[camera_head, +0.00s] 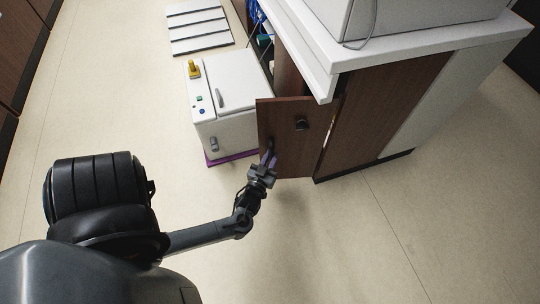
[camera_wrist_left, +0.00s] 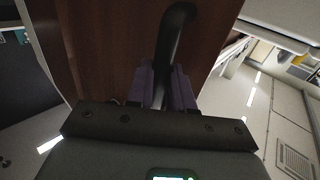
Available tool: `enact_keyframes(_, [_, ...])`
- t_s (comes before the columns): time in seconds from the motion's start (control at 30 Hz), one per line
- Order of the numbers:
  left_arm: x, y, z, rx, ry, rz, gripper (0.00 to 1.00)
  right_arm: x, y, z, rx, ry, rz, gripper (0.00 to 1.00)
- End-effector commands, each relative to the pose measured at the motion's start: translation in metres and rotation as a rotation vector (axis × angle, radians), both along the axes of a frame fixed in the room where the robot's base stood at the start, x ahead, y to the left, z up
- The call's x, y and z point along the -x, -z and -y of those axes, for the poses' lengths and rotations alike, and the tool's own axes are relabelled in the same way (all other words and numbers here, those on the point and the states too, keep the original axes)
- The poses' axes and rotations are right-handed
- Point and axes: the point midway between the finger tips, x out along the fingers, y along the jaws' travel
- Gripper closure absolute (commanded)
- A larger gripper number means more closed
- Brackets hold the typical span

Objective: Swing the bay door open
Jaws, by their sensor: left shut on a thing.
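The bay door (camera_head: 284,140) is a dark brown wood panel in the middle of the head view. It stands ajar from the counter, with a gap along its right side. A small black fitting (camera_head: 301,124) sits on its upper part. My left gripper (camera_head: 268,160) is at the door's lower left, shut on the dark door handle. In the left wrist view the purple fingers (camera_wrist_left: 166,88) close around the black curved handle (camera_wrist_left: 175,40), with the brown door (camera_wrist_left: 110,45) behind it. My right gripper is in neither view.
A white box cabinet (camera_head: 228,92) with a yellow item (camera_head: 194,69) on top stands just left of the door. The white-topped counter (camera_head: 430,48) is on the right. Grey slats (camera_head: 198,27) lie behind. Beige floor (camera_head: 330,240) is clear in front.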

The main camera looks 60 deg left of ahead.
Motion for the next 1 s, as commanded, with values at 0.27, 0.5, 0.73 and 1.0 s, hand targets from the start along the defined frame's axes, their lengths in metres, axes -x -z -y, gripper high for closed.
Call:
enact_keyframes(0.27, [0.001,-0.001,0.030,0.002,0.000,0.001,1.00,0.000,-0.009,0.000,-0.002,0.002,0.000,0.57])
enact_keyframes(0.5, [0.002,0.000,0.043,0.000,0.002,0.000,1.00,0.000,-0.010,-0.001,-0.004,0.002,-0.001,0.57])
enact_keyframes(0.73, [0.002,0.000,0.043,0.000,0.002,0.000,1.00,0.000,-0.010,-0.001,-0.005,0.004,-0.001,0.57])
enact_keyframes(1.0, [0.002,-0.001,0.047,0.001,0.001,-0.001,1.00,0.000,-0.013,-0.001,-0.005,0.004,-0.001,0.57])
